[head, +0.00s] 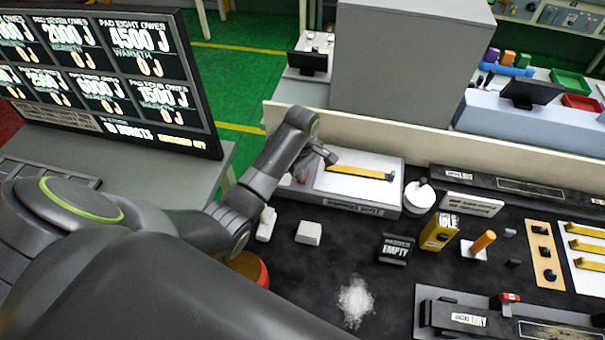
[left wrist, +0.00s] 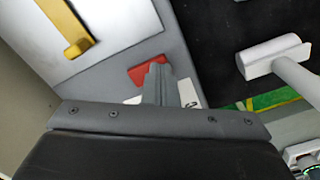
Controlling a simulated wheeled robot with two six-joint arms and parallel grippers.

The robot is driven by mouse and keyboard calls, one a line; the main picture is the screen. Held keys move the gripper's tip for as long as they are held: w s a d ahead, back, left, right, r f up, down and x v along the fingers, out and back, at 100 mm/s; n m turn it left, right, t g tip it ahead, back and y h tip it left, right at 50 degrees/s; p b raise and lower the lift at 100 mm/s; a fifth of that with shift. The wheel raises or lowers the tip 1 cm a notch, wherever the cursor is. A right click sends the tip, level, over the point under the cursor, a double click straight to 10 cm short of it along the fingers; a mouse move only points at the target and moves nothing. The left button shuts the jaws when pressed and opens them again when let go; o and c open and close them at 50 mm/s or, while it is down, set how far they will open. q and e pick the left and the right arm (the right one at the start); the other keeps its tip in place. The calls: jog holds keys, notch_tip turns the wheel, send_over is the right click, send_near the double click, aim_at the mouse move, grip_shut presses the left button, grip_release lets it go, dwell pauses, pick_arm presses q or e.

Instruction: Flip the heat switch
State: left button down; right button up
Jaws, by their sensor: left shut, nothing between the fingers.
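A small red part (left wrist: 140,74), which looks like the switch, sits on the grey face of a unit in the left wrist view. A white label beside it is partly covered by my fingers. My left gripper (left wrist: 162,88) is shut and empty, its tips over or against the red part; I cannot tell whether they touch. In the head view my left gripper (head: 304,172) is at the left end of the grey unit (head: 360,209), which has a white top plate (head: 345,187) and a yellow bar (head: 360,173). The arm hides most of the switch there. My right gripper is not in view.
A white block (head: 308,232) and a white handled tool (head: 266,224) lie in front of the unit. A white round container (head: 419,197) stands at its right. White powder (head: 355,300) lies on the dark mat. A low partition (head: 400,138) runs behind the unit.

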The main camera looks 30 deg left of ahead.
pick_arm(q)
jog(key=shift+s, duration=0.1)
jog(key=shift+r+p, duration=0.95)
jog(key=shift+r, duration=2.4)
